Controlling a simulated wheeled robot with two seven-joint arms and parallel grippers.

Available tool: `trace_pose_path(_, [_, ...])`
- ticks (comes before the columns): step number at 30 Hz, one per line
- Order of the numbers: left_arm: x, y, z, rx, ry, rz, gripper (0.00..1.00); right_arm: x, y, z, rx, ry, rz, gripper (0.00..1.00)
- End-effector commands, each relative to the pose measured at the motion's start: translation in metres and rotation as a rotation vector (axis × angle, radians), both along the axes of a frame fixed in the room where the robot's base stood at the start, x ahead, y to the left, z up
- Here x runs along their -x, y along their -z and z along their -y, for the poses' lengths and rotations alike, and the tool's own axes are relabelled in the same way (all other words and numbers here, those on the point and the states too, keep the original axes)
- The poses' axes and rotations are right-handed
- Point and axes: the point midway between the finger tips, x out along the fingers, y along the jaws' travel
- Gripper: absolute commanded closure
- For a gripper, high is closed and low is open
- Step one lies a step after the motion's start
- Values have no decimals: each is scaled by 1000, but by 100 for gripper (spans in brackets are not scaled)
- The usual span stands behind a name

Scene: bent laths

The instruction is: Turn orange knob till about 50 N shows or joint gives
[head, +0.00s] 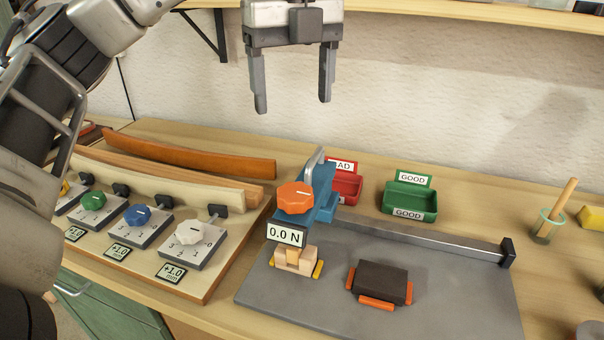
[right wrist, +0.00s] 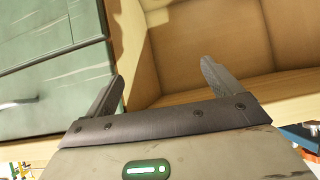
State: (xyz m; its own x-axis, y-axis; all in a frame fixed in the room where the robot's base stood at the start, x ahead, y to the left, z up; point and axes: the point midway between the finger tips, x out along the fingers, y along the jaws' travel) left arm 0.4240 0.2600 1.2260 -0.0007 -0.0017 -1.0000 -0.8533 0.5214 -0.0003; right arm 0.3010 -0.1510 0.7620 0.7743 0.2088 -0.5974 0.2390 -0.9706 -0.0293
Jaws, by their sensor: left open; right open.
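The orange knob (head: 295,197) sits on top of a blue press (head: 325,190) on a grey plate. The display (head: 286,234) below the knob reads 0.0 N. A small pale wooden joint (head: 295,261) stands under the press, with yellow pieces at its sides. My left gripper (head: 292,107) is open and empty, high above and behind the knob, fingers pointing down. My right gripper (right wrist: 160,95) is open and empty in the right wrist view, facing a green cabinet and a brown box-like form; it does not show in the head view.
A red BAD bin (head: 346,187) and a green GOOD bin (head: 411,202) stand behind the plate. A dark block (head: 380,283) with orange edges lies on the grey plate (head: 450,300). Left is a board with bent laths (head: 190,150) and coloured dials (head: 192,238). A shelf (head: 470,12) runs above.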

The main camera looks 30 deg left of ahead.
Motion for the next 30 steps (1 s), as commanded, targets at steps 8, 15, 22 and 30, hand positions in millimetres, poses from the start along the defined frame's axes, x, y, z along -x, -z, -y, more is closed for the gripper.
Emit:
trace_pose_path(8, [1,44,0,-3,0,-5,27,4,18,-1,-1,-2,-14,9])
trace_pose_path(15, [1,97,0,-2,1,-6,27,2,22,-5,-12,-12,0,9])
trace_pose_path(22, [1,138,0,-2,1,-3,27,2,26,-6,-23,-16,5,9])
trace_pose_path(30, [1,157,0,-1,1,1,27,1,23,-9,-42,-13,16,9])
